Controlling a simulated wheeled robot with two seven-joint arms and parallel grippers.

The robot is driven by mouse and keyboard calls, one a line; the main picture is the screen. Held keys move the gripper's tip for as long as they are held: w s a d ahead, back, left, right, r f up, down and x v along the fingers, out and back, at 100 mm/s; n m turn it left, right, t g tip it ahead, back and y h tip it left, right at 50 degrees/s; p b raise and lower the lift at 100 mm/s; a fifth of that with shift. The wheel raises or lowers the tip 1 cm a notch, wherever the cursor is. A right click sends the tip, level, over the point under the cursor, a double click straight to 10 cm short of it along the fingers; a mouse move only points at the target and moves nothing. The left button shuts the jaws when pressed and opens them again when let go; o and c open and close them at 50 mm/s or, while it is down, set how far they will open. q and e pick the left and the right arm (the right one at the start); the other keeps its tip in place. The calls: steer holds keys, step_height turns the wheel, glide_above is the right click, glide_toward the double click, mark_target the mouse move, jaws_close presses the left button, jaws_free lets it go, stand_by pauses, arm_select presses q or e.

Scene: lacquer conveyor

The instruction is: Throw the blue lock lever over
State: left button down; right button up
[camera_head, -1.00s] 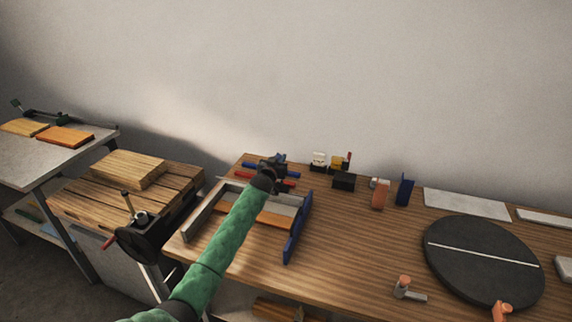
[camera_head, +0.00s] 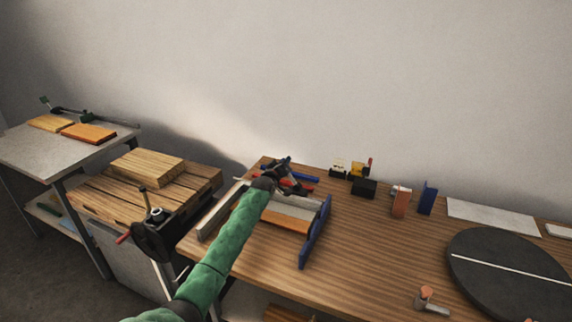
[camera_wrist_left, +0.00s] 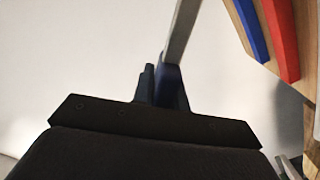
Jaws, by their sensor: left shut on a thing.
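My left gripper (camera_head: 283,163) is at the far end of the green arm, above the back of the wooden bench, behind the tray-like fixture (camera_head: 316,232). In the left wrist view my gripper (camera_wrist_left: 160,85) is shut on a dark blue piece, which looks like the grip of the blue lock lever (camera_wrist_left: 171,84). A grey bar (camera_wrist_left: 183,28) runs up from it. In the head view the gripper hides the lever. A blue bar (camera_head: 302,177) and a red bar (camera_head: 298,187) lie close to the gripper.
A black round disc (camera_head: 510,275) with a white line is at the right. A black box (camera_head: 363,188), an orange block (camera_head: 400,204) and a blue upright plate (camera_head: 427,198) stand along the back. A slatted table with wooden boards (camera_head: 147,166) is at the left. The bench middle is clear.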

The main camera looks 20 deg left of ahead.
stand_by(0.3)
arm_select(q)
steer(key=c, duration=1.4)
jaws_free()
steer(key=shift+f, duration=0.1)
arm_select(e)
steer(key=shift+w, duration=0.1)
